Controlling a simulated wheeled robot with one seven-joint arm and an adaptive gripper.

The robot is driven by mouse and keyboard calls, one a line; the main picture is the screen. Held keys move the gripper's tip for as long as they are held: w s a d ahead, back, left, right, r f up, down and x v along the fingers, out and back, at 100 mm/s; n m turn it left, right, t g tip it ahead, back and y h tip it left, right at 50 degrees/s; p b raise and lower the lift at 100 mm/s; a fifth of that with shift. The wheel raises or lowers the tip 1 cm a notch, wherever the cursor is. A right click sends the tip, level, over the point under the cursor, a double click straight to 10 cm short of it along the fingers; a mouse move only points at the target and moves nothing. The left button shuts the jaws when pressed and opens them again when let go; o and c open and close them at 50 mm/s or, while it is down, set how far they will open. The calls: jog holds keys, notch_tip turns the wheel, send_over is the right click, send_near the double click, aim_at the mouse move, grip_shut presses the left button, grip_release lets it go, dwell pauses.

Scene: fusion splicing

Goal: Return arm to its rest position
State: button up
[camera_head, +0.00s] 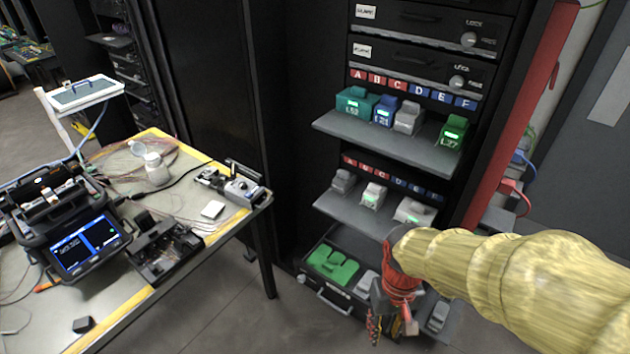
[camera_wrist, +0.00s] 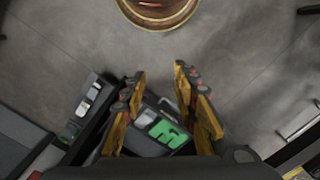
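My arm, in a yellowish cover, reaches in from the right edge in the head view. My gripper (camera_head: 390,318) hangs downward at its end, in front of the rack's open bottom drawer (camera_head: 322,291), and hides part of that drawer. In the wrist view my gripper (camera_wrist: 158,74) has its two orange fingers spread apart with nothing between them. Below the fingertips are bare floor and the drawer with its green insert (camera_wrist: 168,133). The green insert also shows in the head view (camera_head: 332,264).
The rack has an upper shelf (camera_head: 395,142) and a middle shelf (camera_head: 350,210) with several coloured and grey modules. A workbench (camera_head: 125,288) on the left carries a fusion splicer (camera_head: 85,240) and small tools. The floor (camera_head: 235,305) between bench and rack is clear.

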jog(key=s+d+r+t, duration=0.1)
jog(key=r+t, duration=0.1)
jog(key=r, duration=0.4)
jog(key=s+d+r+t, duration=0.1)
jog(key=r+t, duration=0.1)
jog(key=r, duration=0.4)
jog(key=s+d+r+m+t, duration=0.1)
jog(key=r+t, duration=0.1)
jog(key=r, duration=0.5)
jog(key=shift+d+t, duration=0.25)
jog(key=shift+t, duration=0.05)
